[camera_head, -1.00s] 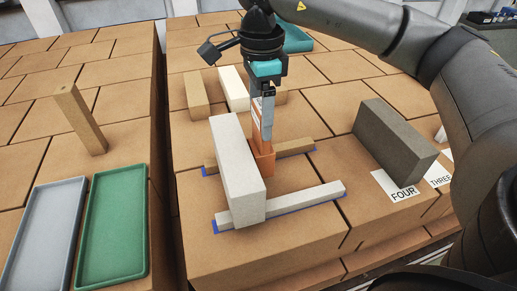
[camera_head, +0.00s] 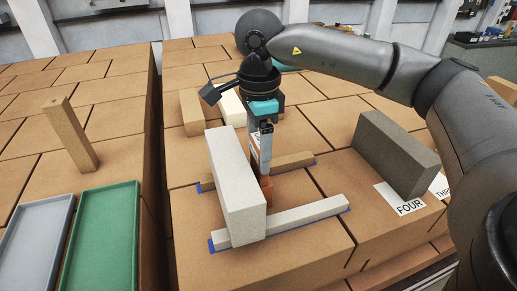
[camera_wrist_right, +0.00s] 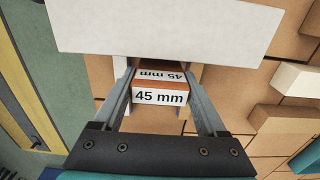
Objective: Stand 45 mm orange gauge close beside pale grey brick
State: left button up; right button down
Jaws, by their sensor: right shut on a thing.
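The pale grey brick (camera_head: 235,190) stands upright on its long edge across two strips. It also fills the top of the right wrist view (camera_wrist_right: 165,25). The orange gauge (camera_head: 267,190) stands to its right, between the strips, in my right gripper (camera_head: 265,168). In the right wrist view, the gauge (camera_wrist_right: 160,96) shows its "45 mm" labels between the fingers. My right gripper points down and is shut on it. Gauge and brick look very close; I cannot tell whether they touch. The gauge's foot is partly hidden. My left gripper is out of view.
A tan strip (camera_head: 293,161) lies behind and a pale strip (camera_head: 300,217) in front, both blue-edged. A dark grey brick (camera_head: 397,155) stands right, by the "FOUR" card (camera_head: 409,207). Green (camera_head: 103,245) and grey (camera_head: 35,245) trays and a tan block (camera_head: 70,133) are left.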

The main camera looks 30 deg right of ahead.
grip_release()
notch_tip(320, 180, up, 12)
jog(key=shift+p, duration=0.45)
jog(key=shift+r, duration=0.1)
